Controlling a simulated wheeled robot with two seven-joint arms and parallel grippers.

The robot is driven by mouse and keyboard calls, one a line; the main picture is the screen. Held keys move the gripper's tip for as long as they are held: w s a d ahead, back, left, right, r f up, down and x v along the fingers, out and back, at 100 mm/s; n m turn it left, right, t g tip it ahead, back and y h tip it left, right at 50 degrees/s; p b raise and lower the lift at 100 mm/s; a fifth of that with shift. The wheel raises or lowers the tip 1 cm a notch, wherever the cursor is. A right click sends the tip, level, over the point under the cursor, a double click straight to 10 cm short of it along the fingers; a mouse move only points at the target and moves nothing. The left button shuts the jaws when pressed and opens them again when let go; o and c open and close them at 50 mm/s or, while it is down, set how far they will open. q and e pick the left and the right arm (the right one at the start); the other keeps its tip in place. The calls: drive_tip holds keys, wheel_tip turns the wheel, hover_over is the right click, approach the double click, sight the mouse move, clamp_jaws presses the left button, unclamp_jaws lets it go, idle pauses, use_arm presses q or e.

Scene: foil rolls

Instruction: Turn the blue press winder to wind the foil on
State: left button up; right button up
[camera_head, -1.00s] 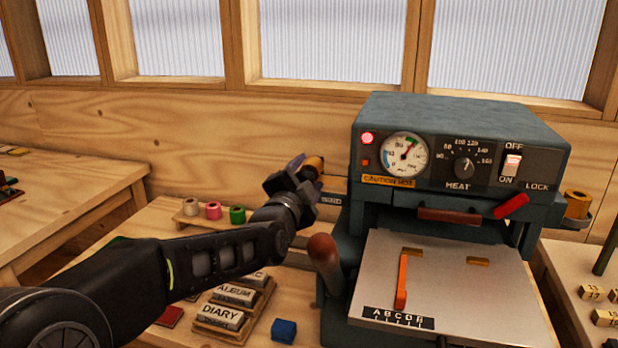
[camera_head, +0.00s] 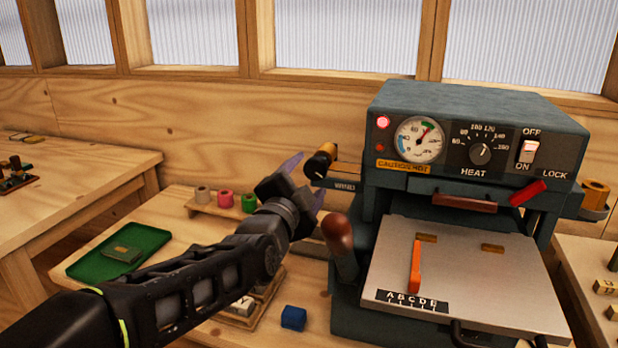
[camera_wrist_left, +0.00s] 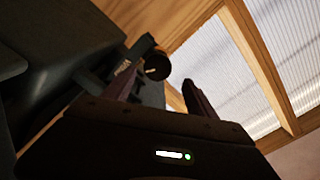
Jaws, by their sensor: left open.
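The blue-grey press (camera_head: 470,115) stands right of centre. On its left side is the winder, a black knob (camera_head: 316,168) with a pale mark, in front of a gold foil roll (camera_head: 328,151). A "WIND" label (camera_head: 345,186) is beneath. My left gripper (camera_head: 307,181) is open and empty, just left of and below the knob, apparently apart from it. My right gripper is out of view.
A brown-knobbed lever (camera_head: 338,235) stands close below the winder. Coloured foil spools (camera_head: 226,200) sit on a small wooden rack to the left. A green tray (camera_head: 88,262) and a blue block (camera_head: 293,318) lie on the table. The wooden wall is behind.

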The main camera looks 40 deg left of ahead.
use_arm(q)
drive_tip(key=shift+s+d, duration=0.15)
drive_tip(key=shift+s, duration=0.1)
drive_tip(key=shift+f+b, duration=0.1)
drive_tip(key=shift+b, duration=0.25)
idle(0.3)
drive_tip(key=b+v, duration=0.1)
drive_tip(key=v, duration=0.6)
drive_tip(key=shift+s, duration=0.35)
drive_tip(key=shift+d, duration=0.1)
